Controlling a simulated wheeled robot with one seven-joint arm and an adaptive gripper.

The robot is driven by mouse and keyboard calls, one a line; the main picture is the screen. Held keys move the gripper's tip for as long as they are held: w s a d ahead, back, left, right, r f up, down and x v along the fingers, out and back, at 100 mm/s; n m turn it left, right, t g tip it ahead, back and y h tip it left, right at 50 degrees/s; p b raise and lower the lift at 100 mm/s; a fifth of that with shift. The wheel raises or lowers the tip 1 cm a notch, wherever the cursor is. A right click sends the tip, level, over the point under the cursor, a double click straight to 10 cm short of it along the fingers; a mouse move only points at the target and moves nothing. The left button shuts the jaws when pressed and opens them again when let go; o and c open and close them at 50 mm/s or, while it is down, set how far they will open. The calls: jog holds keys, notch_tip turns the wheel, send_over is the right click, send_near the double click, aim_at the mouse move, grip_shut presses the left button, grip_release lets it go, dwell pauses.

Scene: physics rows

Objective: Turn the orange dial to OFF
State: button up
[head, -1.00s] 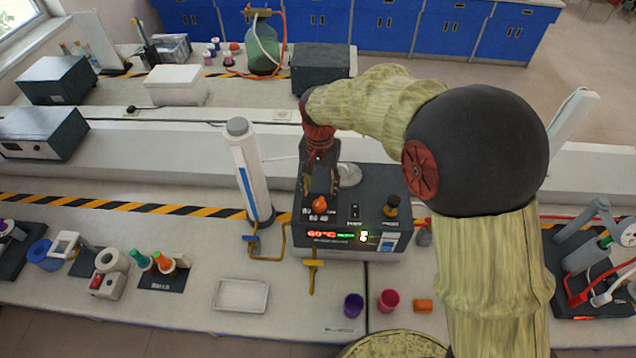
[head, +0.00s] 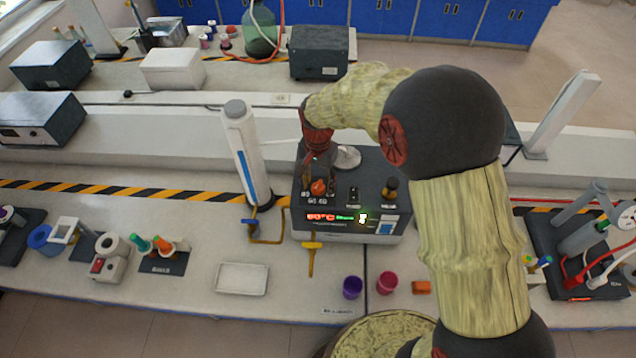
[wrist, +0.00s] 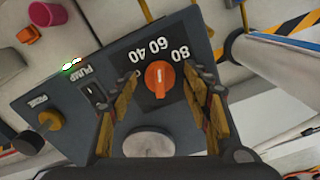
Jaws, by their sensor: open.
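The marks 40, 60 and 80 show there upside down; I see no OFF mark. My gripper (wrist: 163,88) is open, with one finger on each side of the dial and gaps between. I cannot tell how high the fingertips are over the panel. In the head view my gripper (head: 316,170) is just behind the dial, partly hidden by my wrist.
The device has a lit display (head: 335,217), a pump switch (wrist: 95,95) and a dark knob with a yellow base (head: 390,188). A round pale disc (wrist: 150,142) is on its top. A white column (head: 245,155) stands close to its left. Cups and a tray (head: 242,279) are in front.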

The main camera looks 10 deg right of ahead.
jog(key=shift+c, duration=1.2)
jog(key=c, duration=1)
jog(key=shift+o, duration=0.2)
jog(key=shift+n, duration=0.4)
jog(key=n, duration=0.3)
jog(key=shift+n, duration=0.4)
jog(key=n, duration=0.4)
jog(key=shift+n+p, duration=0.3)
jog(key=shift+p, duration=0.1)
jog(key=n, duration=0.8)
jog(key=shift+n, duration=0.3)
